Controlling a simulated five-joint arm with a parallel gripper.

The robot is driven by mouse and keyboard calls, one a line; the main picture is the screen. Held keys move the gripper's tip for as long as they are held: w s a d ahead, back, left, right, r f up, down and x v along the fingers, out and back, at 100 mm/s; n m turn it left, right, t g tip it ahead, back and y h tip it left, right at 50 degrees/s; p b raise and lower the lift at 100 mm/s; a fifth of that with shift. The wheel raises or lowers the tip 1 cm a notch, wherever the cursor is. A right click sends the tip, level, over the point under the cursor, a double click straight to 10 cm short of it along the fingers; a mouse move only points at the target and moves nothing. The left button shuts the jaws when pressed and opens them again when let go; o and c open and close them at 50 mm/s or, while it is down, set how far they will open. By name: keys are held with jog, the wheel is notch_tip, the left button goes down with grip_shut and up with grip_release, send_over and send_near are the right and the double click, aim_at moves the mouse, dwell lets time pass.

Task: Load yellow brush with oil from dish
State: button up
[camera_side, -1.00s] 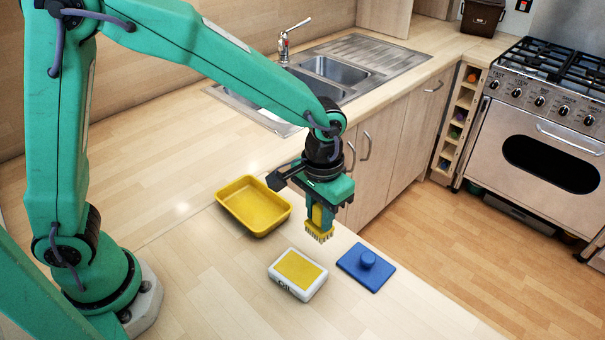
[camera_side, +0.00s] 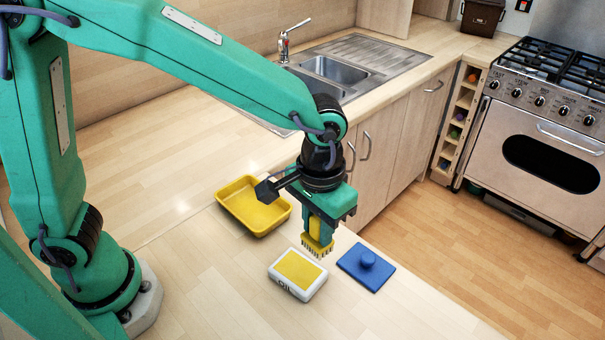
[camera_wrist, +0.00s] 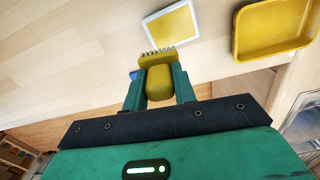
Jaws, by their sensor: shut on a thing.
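The yellow brush (camera_side: 318,243) hangs bristles down in my gripper (camera_side: 322,228), which is shut on its handle. In the wrist view the brush (camera_wrist: 159,78) sits between the two fingers of my gripper (camera_wrist: 159,85). The oil dish (camera_side: 298,274) is a white box, yellow on top, lettered on its front side. In the side view the bristles are just above and behind its far right edge and look apart from it. In the wrist view the dish (camera_wrist: 171,24) lies beyond the bristles.
A yellow tray (camera_side: 253,205) stands behind and left of the dish; it also shows in the wrist view (camera_wrist: 275,52). A blue lid with a knob (camera_side: 366,267) lies to the right, near the counter edge. The counter in front and left is clear.

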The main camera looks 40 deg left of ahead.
jog(key=o, duration=0.5)
jog(key=c, duration=0.4)
jog(key=s+a, duration=0.1)
jog(key=s+a+f, duration=0.1)
jog(key=a, duration=0.1)
jog(key=shift+f, duration=0.15)
jog(key=shift+f, duration=2.85)
jog(key=shift+f, duration=0.65)
dwell(0.5)
jog(key=shift+r, duration=3.6)
